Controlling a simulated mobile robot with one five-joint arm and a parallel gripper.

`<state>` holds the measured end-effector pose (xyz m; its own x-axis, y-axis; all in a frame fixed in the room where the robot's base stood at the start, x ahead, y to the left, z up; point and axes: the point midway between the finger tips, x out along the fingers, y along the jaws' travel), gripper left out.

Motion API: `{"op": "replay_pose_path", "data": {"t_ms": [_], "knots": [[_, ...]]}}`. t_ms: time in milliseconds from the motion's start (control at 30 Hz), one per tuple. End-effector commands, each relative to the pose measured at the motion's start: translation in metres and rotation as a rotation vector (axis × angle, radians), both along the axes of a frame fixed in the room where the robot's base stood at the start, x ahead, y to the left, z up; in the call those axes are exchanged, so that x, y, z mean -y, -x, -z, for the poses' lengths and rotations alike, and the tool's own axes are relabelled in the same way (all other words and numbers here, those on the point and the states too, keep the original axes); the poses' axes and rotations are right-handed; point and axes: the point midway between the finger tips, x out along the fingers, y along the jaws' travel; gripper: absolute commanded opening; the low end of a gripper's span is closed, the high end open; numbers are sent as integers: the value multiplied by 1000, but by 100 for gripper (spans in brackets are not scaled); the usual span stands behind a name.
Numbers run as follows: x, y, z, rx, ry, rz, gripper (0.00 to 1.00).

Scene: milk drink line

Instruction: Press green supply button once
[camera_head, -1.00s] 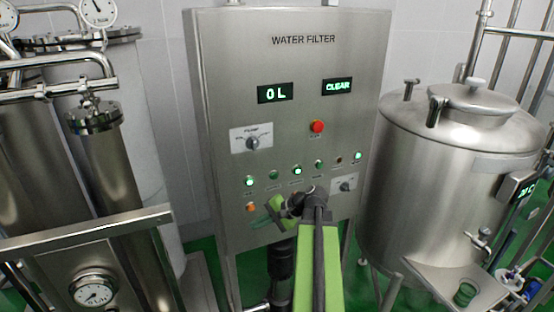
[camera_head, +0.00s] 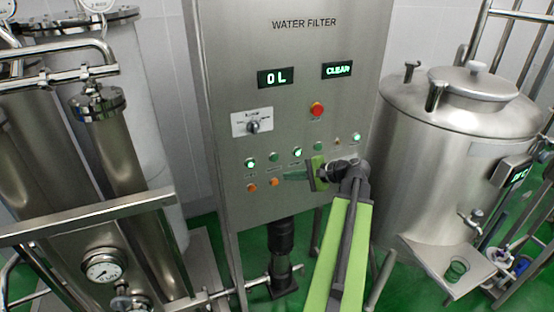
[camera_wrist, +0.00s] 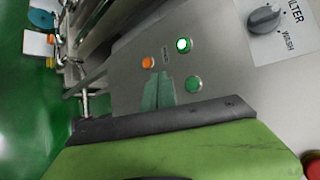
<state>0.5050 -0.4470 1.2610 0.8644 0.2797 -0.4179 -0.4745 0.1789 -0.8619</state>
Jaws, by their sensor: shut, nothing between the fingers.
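The steel water filter panel (camera_head: 225,100) carries a row of small buttons whose labels are too small to read. A green button (camera_head: 274,157) sits second from the left, between two lit whitish-green ones, at left (camera_head: 250,163) and right (camera_head: 298,153). My gripper (camera_head: 286,175) is shut and empty, its fingers pointing left in front of the panel, just below and right of that green button. In the wrist view the fingertips (camera_wrist: 158,88) lie beside the green button (camera_wrist: 193,84) and near an orange button (camera_wrist: 148,62); contact cannot be told.
Two orange buttons show below the row, left (camera_head: 252,188) and right (camera_head: 275,182). A red button (camera_head: 317,109) and a rotary knob (camera_head: 253,127) sit higher. Displays read "0 L" (camera_head: 279,77) and "CLEAR" (camera_head: 337,70). A steel tank (camera_head: 430,160) stands right; pipework (camera_head: 85,212) stands left.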

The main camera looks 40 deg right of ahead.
Motion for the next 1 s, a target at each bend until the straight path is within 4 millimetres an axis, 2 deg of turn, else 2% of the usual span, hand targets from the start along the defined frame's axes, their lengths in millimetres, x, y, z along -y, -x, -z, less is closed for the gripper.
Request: {"op": "replay_pose_path", "data": {"t_ms": [500, 1000], "knots": [[28, -65, 0, 0, 0, 1, 0], [29, -69, 0, 0, 1, 2, 0]]}}
